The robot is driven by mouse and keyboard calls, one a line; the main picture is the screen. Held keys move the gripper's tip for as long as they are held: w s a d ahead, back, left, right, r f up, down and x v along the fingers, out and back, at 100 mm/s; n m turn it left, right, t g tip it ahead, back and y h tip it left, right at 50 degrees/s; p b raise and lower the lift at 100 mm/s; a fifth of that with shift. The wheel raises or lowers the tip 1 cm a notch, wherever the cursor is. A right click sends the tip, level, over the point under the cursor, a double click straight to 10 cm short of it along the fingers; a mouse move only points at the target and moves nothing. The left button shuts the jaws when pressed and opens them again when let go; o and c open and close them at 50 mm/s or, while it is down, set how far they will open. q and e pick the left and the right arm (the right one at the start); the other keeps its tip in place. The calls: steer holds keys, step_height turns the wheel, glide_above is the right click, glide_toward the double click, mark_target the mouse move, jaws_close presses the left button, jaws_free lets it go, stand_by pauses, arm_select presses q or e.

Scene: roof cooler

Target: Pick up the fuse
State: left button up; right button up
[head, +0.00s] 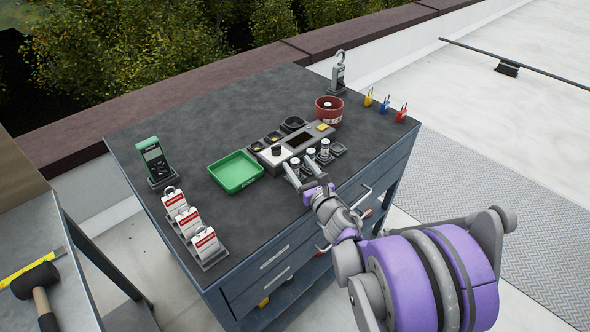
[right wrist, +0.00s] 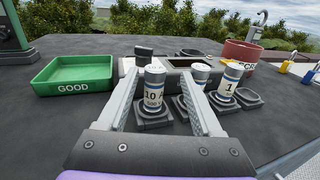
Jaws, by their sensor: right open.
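Several white-and-blue cylindrical fuses stand upright in black square holders. The one marked 10 A (right wrist: 152,92) is nearest in the right wrist view. A second fuse (right wrist: 200,72) is partly hidden behind a finger, and a third, marked 1 (right wrist: 230,82), stands to its right; that one also shows in the head view (head: 324,147). My right gripper (head: 297,166) is open at the front of the fuse row. Its fingers (right wrist: 159,78) reach forward on either side of the 10 A fuse in the picture; contact cannot be told. My left gripper is not in view.
A green tray (head: 236,172) marked GOOD lies left of a grey tester box (head: 284,150). A red round bin (head: 329,110) stands behind right, near small padlocks (head: 384,103). A green meter (head: 154,160) and red-white tags (head: 189,222) stand left.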

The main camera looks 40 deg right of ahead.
mark_target(290, 156)
steer(key=x, duration=0.5)
steer(key=shift+a+r, duration=0.15)
steer(key=shift+a, duration=0.2)
steer(key=shift+s, duration=0.1)
jaws_close()
